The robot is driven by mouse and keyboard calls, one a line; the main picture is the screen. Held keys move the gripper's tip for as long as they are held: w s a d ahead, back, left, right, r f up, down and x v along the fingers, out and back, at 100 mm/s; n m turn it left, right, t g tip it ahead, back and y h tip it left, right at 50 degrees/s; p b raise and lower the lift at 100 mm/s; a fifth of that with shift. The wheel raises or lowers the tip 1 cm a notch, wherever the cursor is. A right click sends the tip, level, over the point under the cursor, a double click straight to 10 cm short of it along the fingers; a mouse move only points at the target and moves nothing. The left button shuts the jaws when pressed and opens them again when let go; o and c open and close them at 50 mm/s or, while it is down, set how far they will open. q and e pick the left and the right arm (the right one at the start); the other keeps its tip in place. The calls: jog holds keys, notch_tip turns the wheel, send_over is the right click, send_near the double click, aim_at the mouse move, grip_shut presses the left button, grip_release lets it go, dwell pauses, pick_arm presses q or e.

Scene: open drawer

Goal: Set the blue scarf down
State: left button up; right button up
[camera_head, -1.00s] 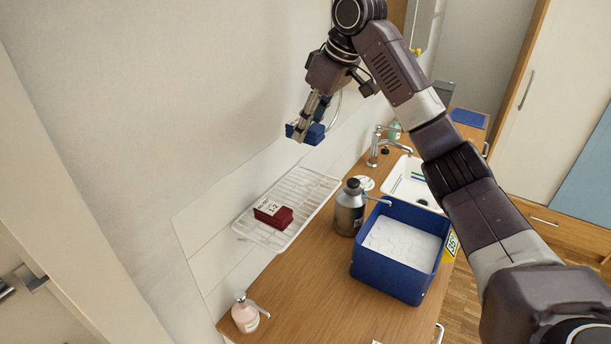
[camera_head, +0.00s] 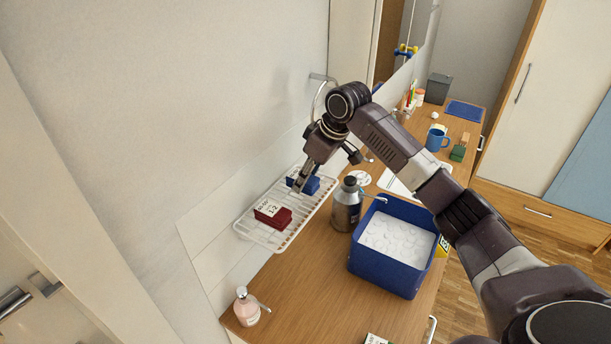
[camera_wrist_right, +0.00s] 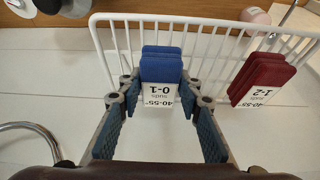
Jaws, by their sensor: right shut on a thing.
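The blue scarf (camera_head: 311,185) is a small folded bundle with a white label, over the far part of the white wire rack (camera_head: 253,236). My right gripper (camera_head: 301,184) reaches down from above and is shut on it. In the right wrist view, the blue scarf (camera_wrist_right: 160,67) sits between the two fingertips (camera_wrist_right: 158,92), its label reading "0-1". I cannot tell whether its underside touches the wires. A dark red folded bundle (camera_head: 272,213) labelled "1-2" lies on the rack nearer the front, apart from the blue one. My left gripper is out of view.
A grey metal bottle (camera_head: 346,208) and a blue bin (camera_head: 385,279) with white contents stand right of the rack. A pink pump bottle (camera_head: 246,306) stands at the counter's near left. The wooden counter (camera_head: 300,290) between them is clear. A wall ring (camera_head: 318,100) is behind my arm.

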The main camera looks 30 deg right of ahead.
jog(key=o, duration=0.7)
jog(key=shift+f, duration=0.15)
jog(key=o, duration=0.5)
jog(key=shift+c, duration=0.2)
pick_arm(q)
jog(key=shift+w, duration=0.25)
pick_arm(e)
jog(key=shift+r, duration=0.25)
jog(key=shift+s+d+r+b, duration=0.1)
jog(key=shift+r+b, duration=0.2)
jog(key=shift+b, duration=0.05)
pick_arm(q)
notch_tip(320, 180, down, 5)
jog(key=b, duration=0.4)
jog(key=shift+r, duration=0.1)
pick_arm(e)
jog(key=v, duration=1.1)
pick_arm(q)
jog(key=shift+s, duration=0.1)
pick_arm(e)
jog(key=shift+s, duration=0.1)
